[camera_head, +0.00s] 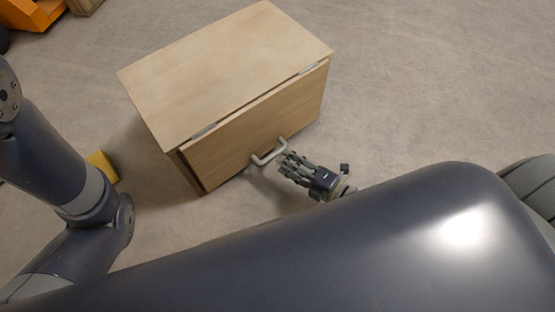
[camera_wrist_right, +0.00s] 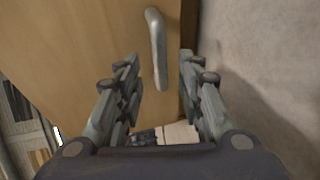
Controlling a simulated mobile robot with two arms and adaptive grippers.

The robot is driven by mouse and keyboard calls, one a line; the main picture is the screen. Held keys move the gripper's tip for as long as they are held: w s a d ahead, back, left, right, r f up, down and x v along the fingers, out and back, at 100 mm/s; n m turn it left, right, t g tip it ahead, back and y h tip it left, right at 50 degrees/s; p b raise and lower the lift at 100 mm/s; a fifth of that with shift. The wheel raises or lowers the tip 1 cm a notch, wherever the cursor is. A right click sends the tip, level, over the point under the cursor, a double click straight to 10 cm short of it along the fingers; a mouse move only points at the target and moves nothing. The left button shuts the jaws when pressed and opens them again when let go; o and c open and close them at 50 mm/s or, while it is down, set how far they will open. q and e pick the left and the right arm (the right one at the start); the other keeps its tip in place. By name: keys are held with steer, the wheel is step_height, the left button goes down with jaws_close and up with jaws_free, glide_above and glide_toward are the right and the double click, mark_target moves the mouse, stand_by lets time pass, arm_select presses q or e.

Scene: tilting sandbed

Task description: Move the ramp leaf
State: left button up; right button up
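The ramp leaf (camera_head: 245,135) is a wooden panel hinged along the top edge of a wooden box (camera_head: 225,65) and hangs down its front. It also fills the left of the right wrist view (camera_wrist_right: 80,50). A pale bar handle (camera_head: 269,154) sits low on the leaf. It shows upright in the right wrist view (camera_wrist_right: 157,48), in front of the space between my fingers. My right gripper (camera_head: 286,160) is open, close beside the handle; touching cannot be told. In the right wrist view its fingers (camera_wrist_right: 165,90) are spread apart. My left gripper is out of view.
A small yellow block (camera_head: 102,167) is on the floor left of the box. An orange object (camera_head: 30,14) stands at the far top left. The carpeted floor (camera_head: 430,90) right of the box is clear.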

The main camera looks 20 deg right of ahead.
steer(key=b+x, duration=0.1)
steer(key=x, duration=0.3)
steer(key=shift+s, duration=0.1)
steer(key=shift+w+a, duration=0.15)
steer(key=shift+w, duration=0.15)
steer(key=shift+c, duration=0.6)
jaws_close()
